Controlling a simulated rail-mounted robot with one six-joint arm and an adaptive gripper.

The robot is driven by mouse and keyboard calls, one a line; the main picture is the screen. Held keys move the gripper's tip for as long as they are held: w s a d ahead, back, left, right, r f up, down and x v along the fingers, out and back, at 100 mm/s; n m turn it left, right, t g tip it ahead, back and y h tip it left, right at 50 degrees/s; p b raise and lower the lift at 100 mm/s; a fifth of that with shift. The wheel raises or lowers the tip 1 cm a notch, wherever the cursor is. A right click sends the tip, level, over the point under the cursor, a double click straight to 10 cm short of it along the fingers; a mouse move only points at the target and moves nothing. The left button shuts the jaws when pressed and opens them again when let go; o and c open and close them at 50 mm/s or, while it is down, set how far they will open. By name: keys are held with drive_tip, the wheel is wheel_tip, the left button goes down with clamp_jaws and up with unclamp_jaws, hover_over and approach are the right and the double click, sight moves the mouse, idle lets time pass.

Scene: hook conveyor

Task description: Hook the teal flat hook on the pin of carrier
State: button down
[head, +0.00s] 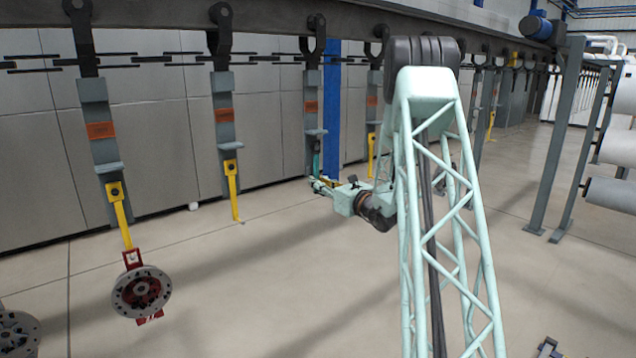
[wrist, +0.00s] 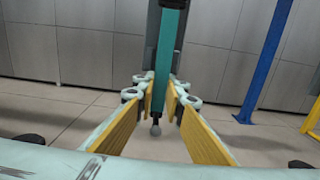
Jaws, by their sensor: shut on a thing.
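The carrier also shows behind the hook in the wrist view (wrist: 153,35). Its pin and the hook's top end cannot be made out.
Other carriers hang in a row from the overhead rail (head: 150,14). Yellow hooks hang from the left one (head: 117,210) and its neighbour (head: 233,190); the left one bears a disc (head: 141,292). A blue post (head: 331,112) stands behind the carrier. The floor below is clear.

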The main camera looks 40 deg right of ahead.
drive_tip(key=shift+w+f+b, duration=0.35)
drive_tip(key=shift+w+b, duration=0.05)
drive_tip(key=shift+b, duration=0.3)
drive_tip(key=shift+w+a+f, duration=0.2)
drive_tip(key=shift+w, duration=0.2)
drive_tip(key=c, duration=2.6)
unclamp_jaws()
drive_tip(key=shift+d, duration=0.1)
drive_tip(key=shift+s, duration=0.15)
drive_tip(key=s, duration=1.1)
drive_tip(key=shift+s+f, duration=0.15)
drive_tip(key=shift+s, duration=0.25)
drive_tip(key=shift+a, duration=0.2)
